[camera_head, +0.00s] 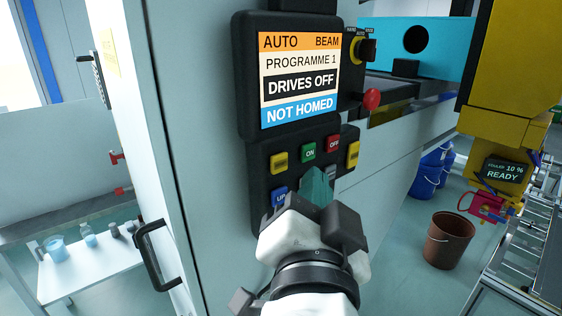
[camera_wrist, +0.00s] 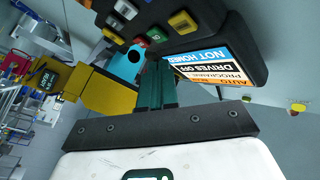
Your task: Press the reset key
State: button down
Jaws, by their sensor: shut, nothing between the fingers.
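The black key panel (camera_head: 262,187) is on the front of a pale cabinet, below the screen (camera_head: 300,80), which reads DRIVES OFF and NOT HOMED. Its keys include a green ON key (camera_head: 309,151), a red OFF key (camera_head: 333,144), two yellow keys (camera_head: 279,163) and a blue key (camera_head: 279,197) with a partly covered label. I cannot read a reset label on any key. My gripper (camera_head: 318,183) is shut and empty, its teal fingers in front of the panel's lower part, hiding some of it. In the wrist view the fingers (camera_wrist: 154,75) point toward the panel; contact cannot be told.
A red knob (camera_head: 371,99) and a yellow-backed rotary switch (camera_head: 363,47) stick out right of the screen. A black door handle (camera_head: 155,255) is at the left. A yellow machine (camera_head: 505,100) and a brown bucket (camera_head: 448,240) stand at the right.

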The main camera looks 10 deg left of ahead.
jog(key=shift+s+d, duration=0.6)
jog(key=shift+d, duration=0.2)
jog(key=d+f+n+g+h, duration=0.1)
jog(key=d+f+g, duration=0.2)
jog(key=d+f, duration=0.45)
jog(key=d+f+n+g+h, duration=0.1)
jog(key=d+f+g+h, duration=0.3)
jog(key=f, duration=0.7)
jog(key=d+f+n+g+y, duration=0.1)
jog(key=d+f+g, duration=0.1)
jog(key=d+f, duration=0.6)
jog(key=s+d+f+n+g, duration=0.1)
jog(key=s+d+f+g, duration=0.3)
jog(key=s+f, duration=0.6)
jog(key=s+d+f+n+g+y, duration=0.1)
jog(key=s+d+f+g, duration=0.4)
jog(key=s+f, duration=0.6)
jog(key=s+d, duration=0.1)
jog(key=s, duration=0.2)
jog(key=shift+s, duration=0.15)
